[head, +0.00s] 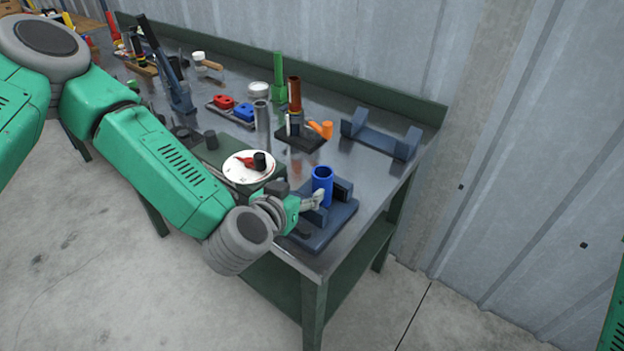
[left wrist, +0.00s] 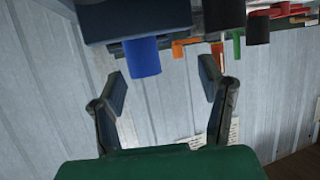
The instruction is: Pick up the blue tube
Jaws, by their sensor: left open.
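The blue tube (head: 322,186) stands upright in a dark blue holder (head: 335,221) near the front right corner of the workbench. My left gripper (head: 314,200) is at the near side of the tube, with its fingertips close to it. In the left wrist view, the tube (left wrist: 145,57) hangs into the picture from above, nearer the left finger. There my left gripper (left wrist: 165,85) is open and its fingers are apart with nothing between them. I cannot tell whether a finger touches the tube. My right gripper is not in view.
The metal workbench (head: 350,182) carries an empty dark blue cradle (head: 382,135) at the back right. Bare bench lies right of the blue tube.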

